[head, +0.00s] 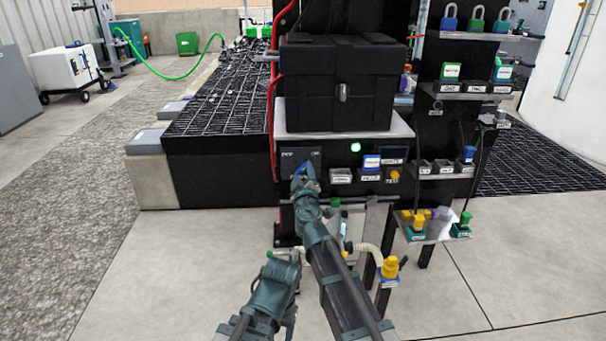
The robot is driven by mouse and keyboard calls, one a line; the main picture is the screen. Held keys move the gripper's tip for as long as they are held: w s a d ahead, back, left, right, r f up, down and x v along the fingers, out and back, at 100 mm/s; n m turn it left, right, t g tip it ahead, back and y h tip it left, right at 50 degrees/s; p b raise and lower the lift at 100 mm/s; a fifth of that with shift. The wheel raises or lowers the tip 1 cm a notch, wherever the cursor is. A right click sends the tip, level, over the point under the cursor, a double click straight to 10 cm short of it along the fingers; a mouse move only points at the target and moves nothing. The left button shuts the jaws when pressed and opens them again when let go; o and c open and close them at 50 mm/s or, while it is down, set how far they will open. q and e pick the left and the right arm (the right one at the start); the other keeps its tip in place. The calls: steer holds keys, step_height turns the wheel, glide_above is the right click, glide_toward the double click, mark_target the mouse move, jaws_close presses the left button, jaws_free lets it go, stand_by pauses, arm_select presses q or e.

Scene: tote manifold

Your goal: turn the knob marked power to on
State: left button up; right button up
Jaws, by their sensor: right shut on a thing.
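The dark control panel (289,157) is on the black cabinet front, under the grey shelf. Small pale lettering shows at its upper left and upper right, too small to read surely. My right gripper (303,172) is against the lower part of this panel, shut on what seems to be the power knob. The knob is hidden behind the jaws, so I cannot see which way it points. My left gripper (284,256) hangs low in front of the cabinet, apart from the panel. Its jaws are too unclear to read.
A green light (356,147) glows right of the panel. Labelled parts and a yellow knob (394,175) sit further right. A black case (342,85) rests on the grey shelf (300,124) above. A low stand (437,231) with coloured fittings is at right. The floor at left is clear.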

stand_by(0.6)
steer(key=o, duration=1.4)
steer(key=shift+c, duration=0.2)
steer(key=shift+s, duration=0.1)
steer(key=s, duration=1.3)
steer(key=shift+s+d, duration=0.3)
steer(key=shift+d, duration=0.05)
steer(key=shift+d+f+m, duration=0.1)
steer(key=shift+m, duration=0.2)
